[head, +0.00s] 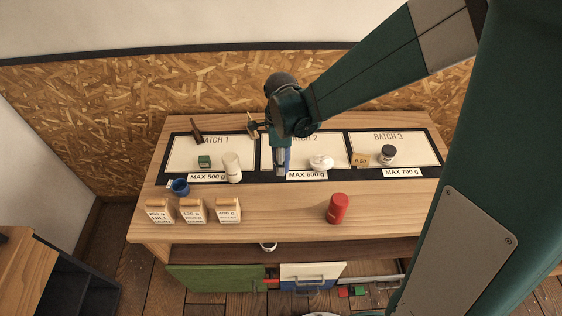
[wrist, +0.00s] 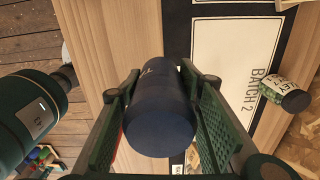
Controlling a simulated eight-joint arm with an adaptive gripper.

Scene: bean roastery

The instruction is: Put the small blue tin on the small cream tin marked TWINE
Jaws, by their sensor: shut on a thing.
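My gripper (head: 281,160) is over the middle of the table, at the BATCH 2 panel. It is shut on a dark blue tin (wrist: 160,112), which sits between both finger pads in the wrist view. The tin also shows as a narrow blue strip by my gripper in the head view (head: 288,158). A cream cylinder (head: 232,167) stands to the left, near the MAX 500 g label. No TWINE marking is readable on it, so I cannot tell if it is the cream tin.
A blue cup-like thing (head: 180,187) and several labelled bags (head: 193,210) stand at the front left. A red cylinder (head: 337,208) stands at the front. A white object (head: 321,161), a tan block (head: 361,160) and a dark-lidded jar (head: 388,154) stand right of my gripper.

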